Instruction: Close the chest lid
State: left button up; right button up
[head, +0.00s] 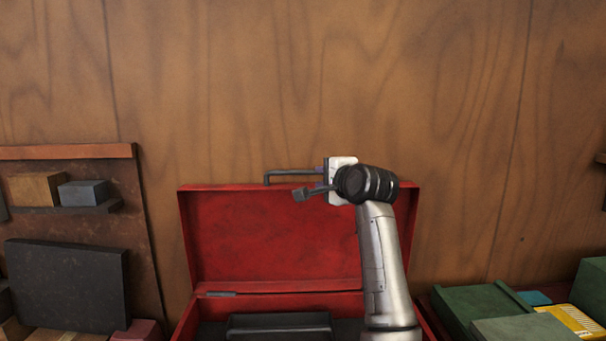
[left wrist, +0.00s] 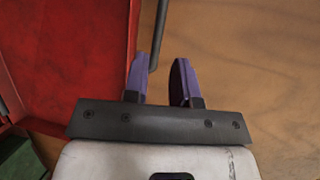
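The red chest (head: 205,310) stands open at the bottom middle of the head view. Its red lid (head: 265,235) is raised upright, and it fills the left of the left wrist view (left wrist: 65,50). A dark bar handle (head: 285,171) runs along the lid's top edge and also shows in the left wrist view (left wrist: 158,35). My left gripper (head: 318,177) is at the right end of this handle. Its purple fingers are apart (left wrist: 160,80), with the bar near the left finger; I cannot tell whether they touch. My right gripper is not in view.
A dark tray (head: 278,322) sits inside the chest. A rack with blocks (head: 70,207) and a black panel (head: 68,285) stand at the left. Green boxes (head: 480,305) and a yellow box (head: 572,318) lie at the right. A wooden wall (head: 470,120) is behind.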

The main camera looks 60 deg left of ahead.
aim_at(304, 173)
pick_arm(q)
jog(key=a+p, duration=0.1)
jog(key=a, duration=0.2)
jog(key=a+p, duration=0.1)
jog(key=a, duration=0.2)
jog(key=w+a+f+p, duration=0.1)
jog(key=a, duration=0.3)
jog(key=shift+w+f, duration=0.1)
jog(key=shift+w+a+f, duration=0.1)
jog(key=shift+a+f, duration=0.1)
jog(key=shift+a, duration=0.55)
grip_shut()
